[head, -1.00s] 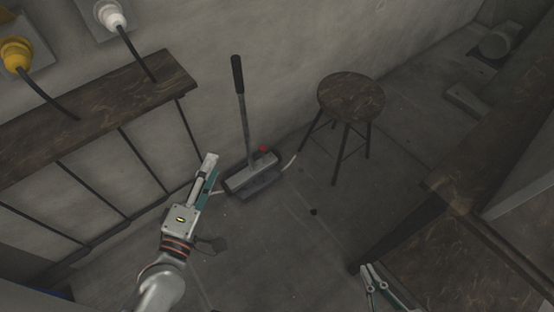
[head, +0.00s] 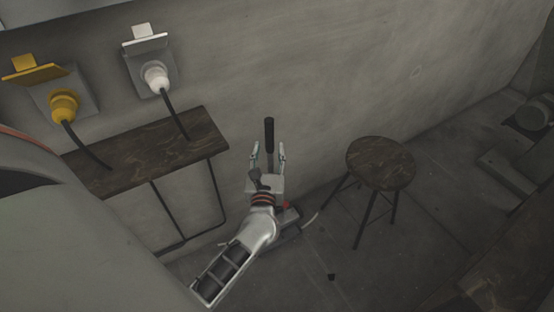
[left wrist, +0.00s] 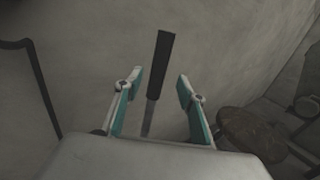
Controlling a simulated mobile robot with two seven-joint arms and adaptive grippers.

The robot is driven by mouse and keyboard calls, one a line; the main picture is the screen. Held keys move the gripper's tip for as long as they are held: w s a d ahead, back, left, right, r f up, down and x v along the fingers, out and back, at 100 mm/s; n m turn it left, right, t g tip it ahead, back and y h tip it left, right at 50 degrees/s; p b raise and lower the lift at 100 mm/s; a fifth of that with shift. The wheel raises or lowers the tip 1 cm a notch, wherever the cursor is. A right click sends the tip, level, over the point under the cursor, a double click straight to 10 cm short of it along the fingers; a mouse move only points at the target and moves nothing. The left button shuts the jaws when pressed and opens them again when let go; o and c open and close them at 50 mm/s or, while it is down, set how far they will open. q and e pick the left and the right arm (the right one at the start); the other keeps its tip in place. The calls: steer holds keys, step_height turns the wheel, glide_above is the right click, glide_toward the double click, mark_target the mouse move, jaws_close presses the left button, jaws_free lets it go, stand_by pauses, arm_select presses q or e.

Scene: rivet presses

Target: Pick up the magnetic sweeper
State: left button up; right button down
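The magnetic sweeper stands upright on the floor near the wall. Its black handle grip (head: 269,135) rises above my left gripper (head: 269,158) in the head view. Its head (head: 288,217), with a small red part, is mostly hidden behind my left arm. In the left wrist view the dark grip (left wrist: 160,65) and thinner grey shaft (left wrist: 149,118) show between the two open fingers of my left gripper (left wrist: 157,85). The fingers appear apart from the handle, with gaps on both sides. My right gripper is out of view.
A round wooden stool (head: 380,165) stands right of the sweeper, and it also shows in the left wrist view (left wrist: 252,132). A wooden wall shelf (head: 150,150) is to the left. A yellow plug (head: 63,104) and a white plug (head: 156,76) sit in wall sockets above it.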

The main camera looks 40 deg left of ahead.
mark_target(269, 139)
arm_select(q)
steer(key=x, duration=0.6)
steer(key=shift+w+a+f+b, duration=0.15)
steer(key=shift+w+a+b, duration=0.05)
steer(key=shift+a+b, duration=0.1)
jaws_close()
steer(key=shift+r, duration=0.25)
